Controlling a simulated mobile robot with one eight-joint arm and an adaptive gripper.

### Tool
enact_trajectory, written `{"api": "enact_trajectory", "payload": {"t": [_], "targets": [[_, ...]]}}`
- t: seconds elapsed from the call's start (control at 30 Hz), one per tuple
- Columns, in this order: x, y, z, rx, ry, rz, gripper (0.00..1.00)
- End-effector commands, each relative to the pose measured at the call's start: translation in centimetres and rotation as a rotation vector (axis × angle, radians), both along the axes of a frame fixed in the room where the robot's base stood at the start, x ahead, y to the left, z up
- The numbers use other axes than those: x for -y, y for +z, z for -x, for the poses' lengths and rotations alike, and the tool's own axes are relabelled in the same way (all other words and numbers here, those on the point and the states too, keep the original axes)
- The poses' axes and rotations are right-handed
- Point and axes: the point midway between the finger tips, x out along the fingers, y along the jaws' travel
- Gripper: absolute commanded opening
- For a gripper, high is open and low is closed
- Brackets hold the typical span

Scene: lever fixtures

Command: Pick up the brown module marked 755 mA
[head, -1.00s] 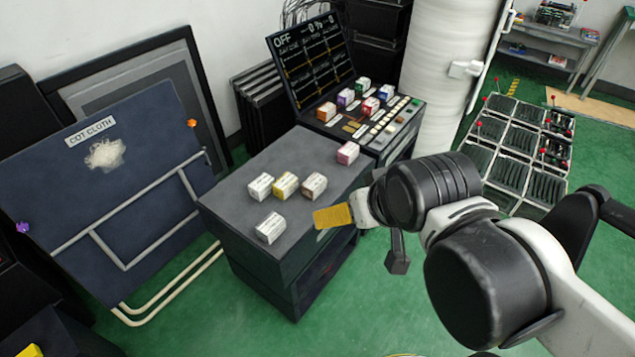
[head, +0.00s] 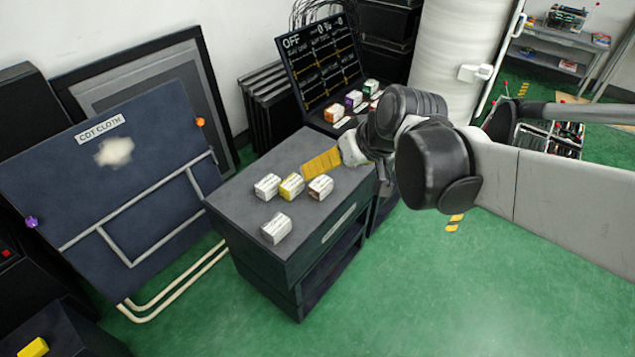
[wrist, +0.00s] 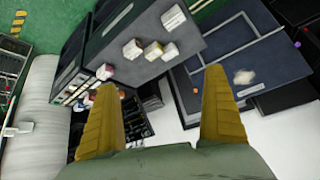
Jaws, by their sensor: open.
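The brown module (head: 320,187), a small block with a white top, sits on the dark cabinet top (head: 240,190) at the right end of a row of three. Its marking is too small to read.
A yellow module (head: 291,186) and a white module (head: 268,186) stand close left of the brown one. Another white module (head: 277,228) stands nearer the front. A pink module (wrist: 105,71) shows in the wrist view. A console screen (head: 318,62) rises behind.

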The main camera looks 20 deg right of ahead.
Motion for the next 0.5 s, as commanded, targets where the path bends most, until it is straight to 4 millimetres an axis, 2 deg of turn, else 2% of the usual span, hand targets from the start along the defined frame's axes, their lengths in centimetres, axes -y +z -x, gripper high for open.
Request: {"api": "enact_trajectory", "payload": {"t": [0.03, 0.27, 0.4, 0.5], "targets": [[0.4, -0.5, -2.4, 0.008, 0.02, -0.013, 1.0], [2.3, -4.8, -11.6, 0.077, 0.14, -0.076, 1.0], [4.1, -8.9, -16.2, 0.141, 0.21, -0.108, 1.0], [5.5, -12.4, -18.9, 0.197, 0.256, -0.125, 1.0]]}}
